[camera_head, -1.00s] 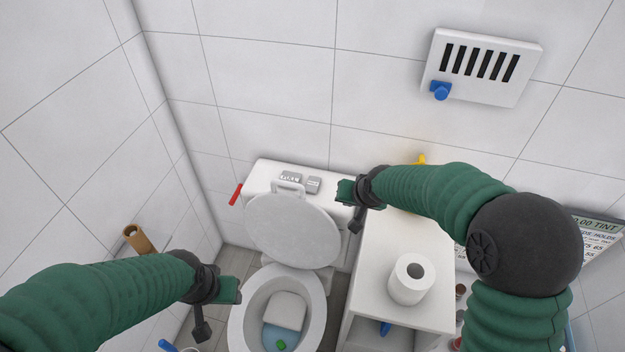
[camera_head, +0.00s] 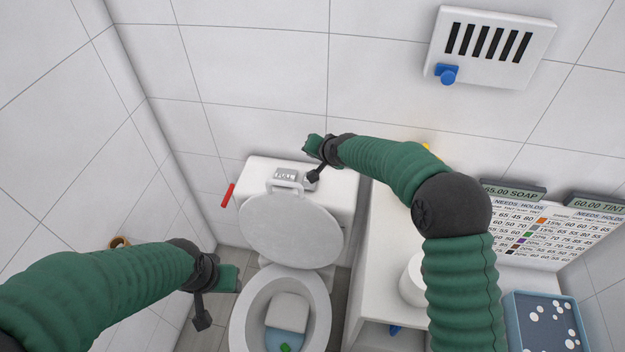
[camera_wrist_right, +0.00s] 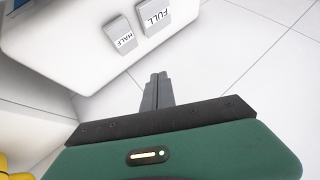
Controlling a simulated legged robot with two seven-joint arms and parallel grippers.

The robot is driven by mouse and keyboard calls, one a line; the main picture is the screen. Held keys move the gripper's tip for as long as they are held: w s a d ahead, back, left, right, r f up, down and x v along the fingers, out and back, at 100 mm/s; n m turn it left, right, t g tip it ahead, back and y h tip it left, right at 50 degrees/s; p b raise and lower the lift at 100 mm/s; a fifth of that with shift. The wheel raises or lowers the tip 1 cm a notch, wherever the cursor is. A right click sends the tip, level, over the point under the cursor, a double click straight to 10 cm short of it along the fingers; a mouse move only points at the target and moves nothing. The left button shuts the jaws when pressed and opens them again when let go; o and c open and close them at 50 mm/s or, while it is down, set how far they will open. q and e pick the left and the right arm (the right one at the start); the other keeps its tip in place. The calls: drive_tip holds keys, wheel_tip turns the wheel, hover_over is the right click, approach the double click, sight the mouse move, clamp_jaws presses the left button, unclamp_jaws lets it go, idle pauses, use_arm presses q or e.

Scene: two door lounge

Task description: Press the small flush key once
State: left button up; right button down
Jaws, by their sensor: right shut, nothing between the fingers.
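The toilet cistern (camera_head: 340,190) has two grey flush keys on its top. The larger key, marked FULL, shows in the head view (camera_head: 285,174) and in the right wrist view (camera_wrist_right: 153,16). The smaller key, marked HALF (camera_wrist_right: 120,36), is partly covered by my right wrist in the head view. My right gripper (camera_head: 312,147) is over the back of the cistern near the wall. Its fingers (camera_wrist_right: 158,80) are shut, empty and apart from both keys in the wrist view. My left gripper (camera_head: 228,278) hangs left of the toilet bowl; its fingers cannot be made out.
The raised lid (camera_head: 295,232) leans before the cistern, above the open bowl (camera_head: 240,315). A red handle (camera_head: 227,195) is at the cistern's left. A white cabinet (camera_head: 390,240) with a paper roll (camera_head: 411,280) stands right. A vent (camera_head: 490,45) is on the wall.

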drive_tip(key=f+b, duration=0.1)
drive_tip(key=a+f, duration=0.1)
drive_tip(key=f+b, duration=0.1)
drive_tip(key=f, duration=0.1)
drive_tip(key=shift+a+b, duration=0.3)
drive_tip(key=shift+b, duration=0.05)
drive_tip(key=f+b, duration=0.1)
drive_tip(key=f, duration=0.1)
drive_tip(key=d+f+b, duration=0.1)
drive_tip(key=f+b, duration=0.1)
drive_tip(key=shift+f, duration=0.4)
use_arm(q)
wheel_tip(320, 180, down, 6)
drive_tip(key=a, duration=0.1)
use_arm(e)
drive_tip(key=shift+a, duration=0.3)
use_arm(q)
drive_tip(key=shift+d, duration=0.1)
use_arm(e)
drive_tip(key=shift+d, duration=0.25)
drive_tip(key=shift+a, duration=0.15)
use_arm(q)
drive_tip(key=shift+f, duration=0.15)
use_arm(e)
drive_tip(key=shift+f, duration=0.3)
